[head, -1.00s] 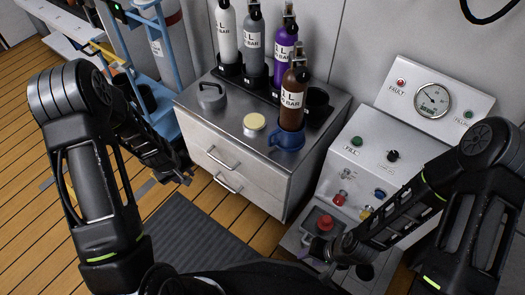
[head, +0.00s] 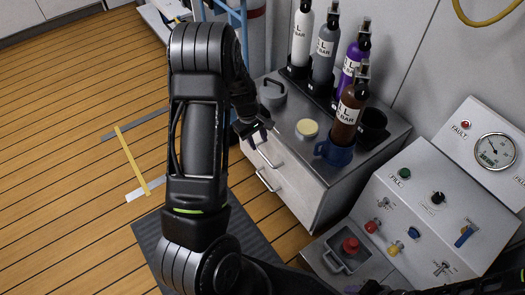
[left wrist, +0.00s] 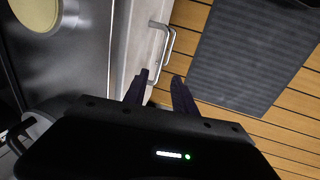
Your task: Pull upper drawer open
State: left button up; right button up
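The upper drawer (head: 290,167) is in the front of the metal cabinet and looks shut. Its bar handle (head: 268,155) shows just below my left gripper (head: 254,131) in the head view. In the left wrist view, my gripper's two dark fingers (left wrist: 161,88) stand apart, with no object held. The handle (left wrist: 170,45) lies just beyond the fingertips, its near end in line with the gap; I cannot tell if they touch. The lower drawer's handle (head: 264,181) is beneath. A dark part of mine, perhaps the right gripper, shows at the head view's bottom edge.
A fill panel (head: 425,215) stands to the right. A dark mat (head: 262,238) lies before the cabinet.

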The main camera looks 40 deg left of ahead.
aim_at(262, 154)
pick_arm(q)
jog(key=f+b, duration=0.1)
jog(key=f, duration=0.1)
jog(key=w+f, duration=0.1)
jog(key=f, duration=0.2)
jog(key=f+b, duration=0.1)
jog(key=f, duration=0.1)
jog(key=shift+w+d+f+b, duration=0.15)
jog(key=shift+w+f+b, duration=0.1)
jog(key=shift+f+b, duration=0.1)
grip_shut()
dwell(1.1)
